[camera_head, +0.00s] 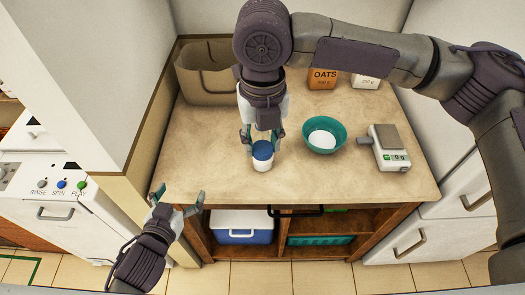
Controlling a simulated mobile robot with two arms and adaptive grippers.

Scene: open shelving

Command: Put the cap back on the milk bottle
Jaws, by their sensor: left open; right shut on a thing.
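The milk bottle (262,166) is white and stands upright near the front edge of the counter, left of the bowl. The blue cap (262,150) is at the bottle's mouth, directly over its white body. I cannot tell whether it is seated or held just above. My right gripper (263,142) points down from above, with its fingers on either side of the cap, shut on it. My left gripper (176,200) is open and empty, low at the left, in front of the counter and apart from the bottle.
A teal bowl with white contents (323,134) and a scale (389,148) stand to the right on the counter (200,165). A brown bag (205,75), an oats package (322,78) and another package (366,82) are at the back. A blue-and-white cooler (240,228) is below.

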